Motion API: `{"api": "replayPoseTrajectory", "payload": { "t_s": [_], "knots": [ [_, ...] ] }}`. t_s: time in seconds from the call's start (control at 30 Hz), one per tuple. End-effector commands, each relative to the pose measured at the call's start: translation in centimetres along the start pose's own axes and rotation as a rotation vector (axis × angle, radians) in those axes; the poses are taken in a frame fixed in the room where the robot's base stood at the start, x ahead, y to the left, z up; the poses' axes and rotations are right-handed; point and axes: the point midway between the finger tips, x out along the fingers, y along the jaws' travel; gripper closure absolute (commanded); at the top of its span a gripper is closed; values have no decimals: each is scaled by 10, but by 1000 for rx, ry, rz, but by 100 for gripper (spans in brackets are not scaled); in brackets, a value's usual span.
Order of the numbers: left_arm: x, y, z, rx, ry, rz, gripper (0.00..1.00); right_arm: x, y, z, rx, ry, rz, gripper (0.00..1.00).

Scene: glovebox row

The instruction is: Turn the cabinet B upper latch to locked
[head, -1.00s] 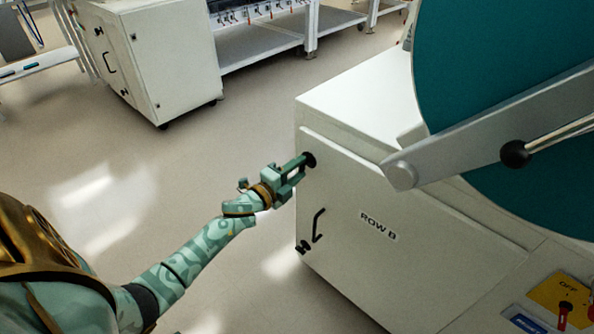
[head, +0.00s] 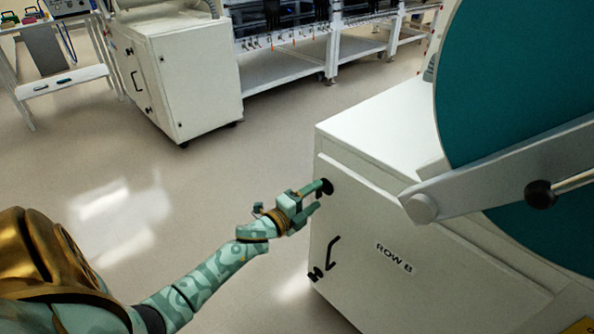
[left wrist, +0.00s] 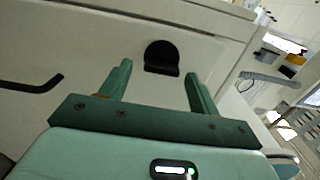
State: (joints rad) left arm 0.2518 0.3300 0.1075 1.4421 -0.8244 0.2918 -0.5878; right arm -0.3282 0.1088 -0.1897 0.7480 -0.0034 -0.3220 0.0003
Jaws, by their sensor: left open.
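The cabinet marked ROW B (head: 345,240) stands at the right in the head view. Its upper latch (head: 327,187) is a small black piece near the top left corner of the door; in the left wrist view the latch (left wrist: 162,57) shows a round top and a flat lower edge. My left gripper (head: 322,196) is at the latch. In the left wrist view the left gripper (left wrist: 158,78) is open, its two green fingers spread either side of and just below the latch, holding nothing. Whether a finger touches the latch I cannot tell. My right gripper is not in view.
A black door handle (head: 333,252) and a lower black latch (head: 315,275) sit below on the same door. A large teal disc (head: 520,110) with a grey arm (head: 480,180) rises above the cabinet. Another white cabinet (head: 190,80) stands back left. The floor between is clear.

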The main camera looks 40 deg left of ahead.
Motion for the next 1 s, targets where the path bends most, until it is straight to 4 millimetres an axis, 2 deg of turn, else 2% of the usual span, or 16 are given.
{"api": "replayPoseTrajectory", "payload": {
  "t_s": [0.17, 0.27, 0.4, 0.6, 0.77, 1.0],
  "knots": [
    [-34, -3, 0, -1, -1, 1, 38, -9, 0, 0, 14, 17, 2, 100],
    [-62, -4, 0, -1, -2, 1, 38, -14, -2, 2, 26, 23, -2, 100],
    [-101, -3, 0, -2, -2, 1, 38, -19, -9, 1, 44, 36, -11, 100],
    [-141, -1, 0, 0, -2, 2, 38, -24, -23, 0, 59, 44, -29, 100],
    [-156, 0, 0, 1, -1, 2, 38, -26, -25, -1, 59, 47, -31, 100],
    [-158, 0, 0, 1, -1, 1, 38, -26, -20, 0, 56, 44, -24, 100]
  ]
}}
